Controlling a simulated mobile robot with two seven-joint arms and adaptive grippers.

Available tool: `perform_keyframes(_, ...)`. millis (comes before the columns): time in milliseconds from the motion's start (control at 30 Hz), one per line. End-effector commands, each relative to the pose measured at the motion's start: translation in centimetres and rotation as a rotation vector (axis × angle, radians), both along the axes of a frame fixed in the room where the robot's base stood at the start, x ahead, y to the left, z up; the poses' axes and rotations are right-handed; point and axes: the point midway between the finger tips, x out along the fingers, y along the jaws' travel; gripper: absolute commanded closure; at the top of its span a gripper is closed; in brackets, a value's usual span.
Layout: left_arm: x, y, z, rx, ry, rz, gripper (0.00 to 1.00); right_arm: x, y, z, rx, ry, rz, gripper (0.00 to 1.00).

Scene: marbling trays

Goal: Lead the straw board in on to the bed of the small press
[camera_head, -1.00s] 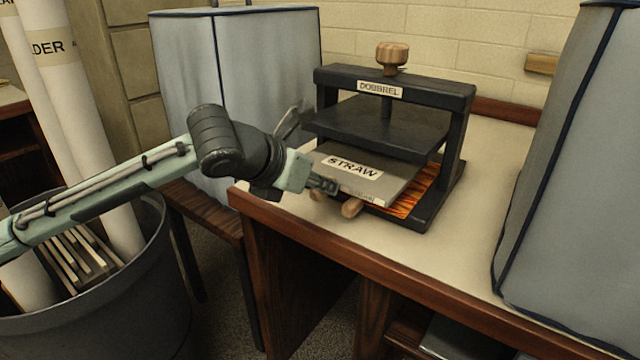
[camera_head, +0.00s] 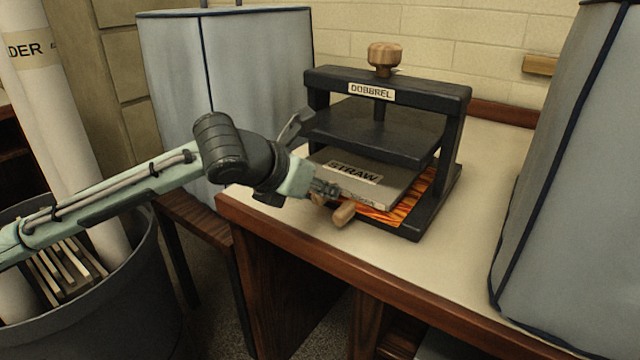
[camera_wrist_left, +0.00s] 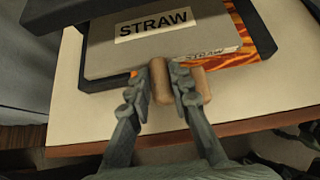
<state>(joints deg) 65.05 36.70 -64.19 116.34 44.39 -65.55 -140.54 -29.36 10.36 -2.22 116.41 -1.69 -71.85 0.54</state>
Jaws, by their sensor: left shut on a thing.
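The straw board (camera_head: 385,190) is a flat grey slab labelled STRAW in the head view. Its far part is under the raised black plate (camera_head: 375,130) of the small press, marked DOBBREL. It lies over or just above the bed (camera_head: 437,207), where an orange patterned sheet (camera_head: 412,208) shows; contact is unclear. My left gripper (camera_head: 328,190) is at the board's near edge, shut on its wooden handle (camera_head: 343,213). The left wrist view shows the fingers (camera_wrist_left: 163,85) around the handle (camera_wrist_left: 197,88) and the board (camera_wrist_left: 110,62) beyond. My right gripper is in neither view.
A grey covered box (camera_head: 255,60) stands left behind the press, and another (camera_head: 570,180) at the right. A bin (camera_head: 110,310) with rolls and slats is at the lower left. The pale tabletop (camera_head: 470,255) is clear in front and right of the press.

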Motion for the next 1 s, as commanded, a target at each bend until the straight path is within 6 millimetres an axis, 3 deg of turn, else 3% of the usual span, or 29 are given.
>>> perform_keyframes(333, 0.06, -0.07, 0.05, -0.002, -0.003, 0.000, 1.00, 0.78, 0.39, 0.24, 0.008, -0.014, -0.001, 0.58)
perform_keyframes(1000, 0.03, -0.06, -0.49, -0.002, -0.001, 0.001, 1.00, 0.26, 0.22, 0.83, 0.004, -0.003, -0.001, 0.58)
